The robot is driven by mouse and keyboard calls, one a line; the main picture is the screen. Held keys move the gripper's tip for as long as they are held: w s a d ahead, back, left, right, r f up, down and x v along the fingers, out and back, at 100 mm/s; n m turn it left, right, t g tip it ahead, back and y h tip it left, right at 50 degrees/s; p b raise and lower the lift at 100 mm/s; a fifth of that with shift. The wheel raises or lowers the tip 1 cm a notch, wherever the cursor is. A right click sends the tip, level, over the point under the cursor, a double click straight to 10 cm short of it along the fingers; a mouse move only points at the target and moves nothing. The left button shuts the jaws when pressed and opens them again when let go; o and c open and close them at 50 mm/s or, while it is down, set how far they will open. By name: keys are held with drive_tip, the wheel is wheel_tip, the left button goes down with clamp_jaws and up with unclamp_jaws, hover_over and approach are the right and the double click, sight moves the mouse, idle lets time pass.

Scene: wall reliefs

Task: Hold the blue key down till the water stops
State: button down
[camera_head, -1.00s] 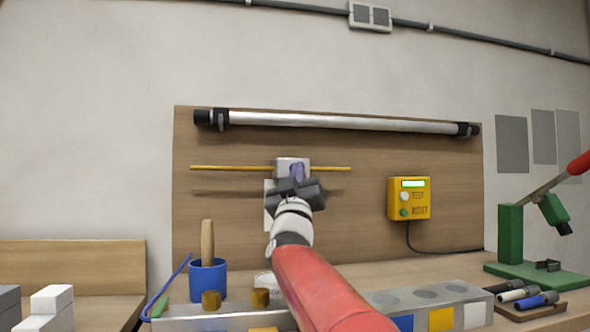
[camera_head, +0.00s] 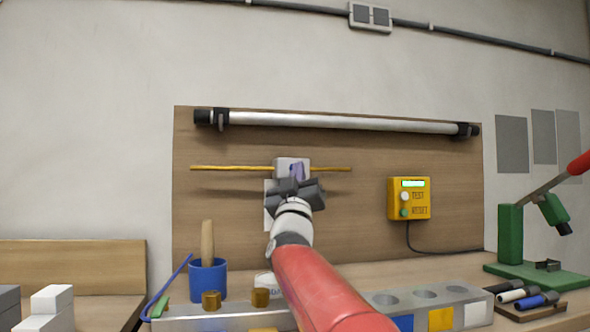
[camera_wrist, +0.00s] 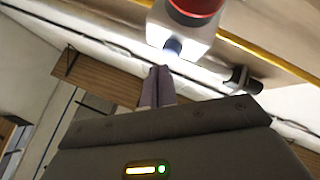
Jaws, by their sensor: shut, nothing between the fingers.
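A white box (camera_head: 283,164) sits on a thin yellow pipe (camera_head: 228,168) across the wooden board. In the wrist view the white box (camera_wrist: 186,37) carries a red round part (camera_wrist: 196,5) and a short dark, bluish nub (camera_wrist: 173,47) with a bright glow beside it. I cannot tell for sure that this nub is the blue key. My gripper (camera_head: 297,171) is in front of the box, its two purple-grey fingers together and empty. In the wrist view the fingertips (camera_wrist: 159,70) point at the nub, very close; contact cannot be told. I see no water clearly.
A yellow control box (camera_head: 423,201) with a lit green display hangs to the right. A long white tube (camera_head: 340,121) crosses above. Below stand a blue cup (camera_head: 207,280), a grey holed block (camera_head: 470,299) and a green press stand (camera_head: 510,234). The board between pipe and control box is clear.

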drive_tip(key=shift+w+a+p, duration=0.1)
drive_tip(key=shift+w+p, duration=0.2)
drive_tip(key=shift+w, duration=0.1)
drive_tip(key=shift+w+a+p, duration=0.15)
drive_tip(key=shift+w+p, duration=0.15)
drive_tip(key=shift+w, duration=0.1)
idle(2.4)
drive_tip(key=shift+s, duration=0.15)
idle(0.9)
drive_tip(key=shift+s+d+b, duration=0.25)
drive_tip(key=shift+s+b, duration=0.4)
drive_tip(key=s+b, duration=0.1)
drive_tip(key=s, duration=0.1)
drive_tip(key=s+d+b, duration=0.1)
drive_tip(key=s+b, duration=0.1)
drive_tip(key=s, duration=0.1)
drive_tip(key=shift+d, duration=0.2)
